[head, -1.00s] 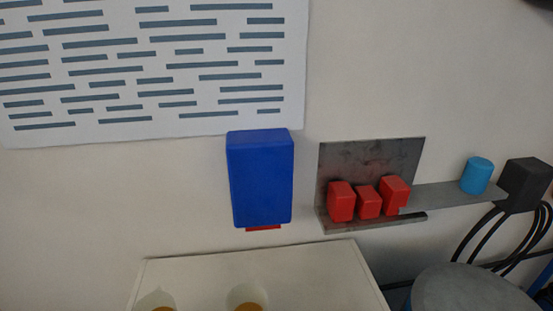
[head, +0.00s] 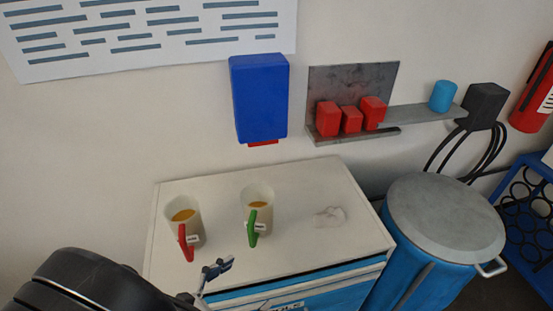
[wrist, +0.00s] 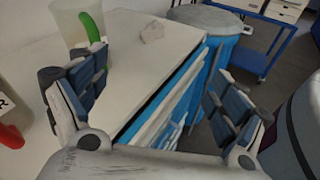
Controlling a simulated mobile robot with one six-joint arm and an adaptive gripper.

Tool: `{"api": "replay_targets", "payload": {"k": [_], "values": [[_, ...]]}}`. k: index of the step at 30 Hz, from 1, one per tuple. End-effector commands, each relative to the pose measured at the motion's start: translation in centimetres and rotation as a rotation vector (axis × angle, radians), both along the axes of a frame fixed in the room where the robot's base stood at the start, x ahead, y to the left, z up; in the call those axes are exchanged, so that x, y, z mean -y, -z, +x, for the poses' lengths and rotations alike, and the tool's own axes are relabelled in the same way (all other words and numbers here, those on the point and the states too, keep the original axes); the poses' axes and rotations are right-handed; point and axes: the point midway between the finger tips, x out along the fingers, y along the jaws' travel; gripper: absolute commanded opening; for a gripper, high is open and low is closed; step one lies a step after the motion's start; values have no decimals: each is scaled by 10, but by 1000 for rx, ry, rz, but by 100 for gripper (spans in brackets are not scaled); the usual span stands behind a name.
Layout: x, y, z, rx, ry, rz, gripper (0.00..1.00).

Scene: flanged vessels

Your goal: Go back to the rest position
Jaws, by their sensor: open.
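My gripper (wrist: 155,105) is open and empty in the wrist view, its two fingers spread wide with the cabinet's front edge showing between them. In the head view part of my gripper (head: 215,272) shows near the bottom, beside my dark arm, in front of the white cabinet top. The green-handled cup also shows at the upper left of the wrist view (wrist: 70,25).
The white cabinet (head: 300,235) has a crumpled white piece (head: 330,216) on its right part. A blue drum with grey lid (head: 445,217) stands to the right, near a blue rack (head: 525,210). A wall shelf (head: 352,78) holds red blocks. A blue box (head: 260,98) hangs on the wall.

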Motion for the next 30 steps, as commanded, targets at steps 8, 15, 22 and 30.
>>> {"api": "replay_targets", "payload": {"k": [8, 15, 22, 30], "values": [[98, -51, 5, -15, 510, 405, 91], [161, -83, -22, 72, 947, 852, 91], [192, -112, -48, 271, 1268, 1313, 91], [207, -146, -60, 573, 1445, 1768, 91]]}}
